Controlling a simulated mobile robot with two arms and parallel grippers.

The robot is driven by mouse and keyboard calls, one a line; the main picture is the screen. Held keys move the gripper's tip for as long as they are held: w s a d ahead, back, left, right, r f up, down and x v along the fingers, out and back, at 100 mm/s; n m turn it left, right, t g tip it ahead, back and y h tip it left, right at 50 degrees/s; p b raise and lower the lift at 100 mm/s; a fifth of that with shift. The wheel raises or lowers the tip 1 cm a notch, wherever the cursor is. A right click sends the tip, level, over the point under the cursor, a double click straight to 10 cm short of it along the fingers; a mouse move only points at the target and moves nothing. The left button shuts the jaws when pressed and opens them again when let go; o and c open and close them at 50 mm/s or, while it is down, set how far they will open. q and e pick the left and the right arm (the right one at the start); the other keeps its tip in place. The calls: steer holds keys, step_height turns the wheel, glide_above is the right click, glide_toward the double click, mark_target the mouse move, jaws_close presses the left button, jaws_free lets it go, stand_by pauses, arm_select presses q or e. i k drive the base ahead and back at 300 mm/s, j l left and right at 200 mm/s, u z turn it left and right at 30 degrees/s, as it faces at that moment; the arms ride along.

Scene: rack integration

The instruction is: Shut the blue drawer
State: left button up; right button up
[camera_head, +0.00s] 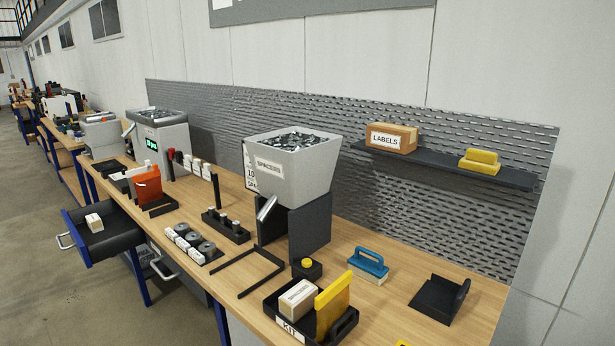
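The blue drawer (87,252) is at the left, under the workbench, and stands pulled out toward the aisle. It has a blue front with a light metal handle (64,241) and a dark inside. A small white box (94,222) lies in it. Neither of my grippers shows in the head view.
The wooden workbench (217,262) above holds a grey spacer hopper (293,165), a black kit tray (345,326), a blue-handled tool (368,263) and an orange part (148,186). A second handle (163,266) is below the bench. The floor (32,290) left of the drawer is clear.

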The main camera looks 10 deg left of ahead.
mark_target(108, 224)
steer(key=u, duration=1)
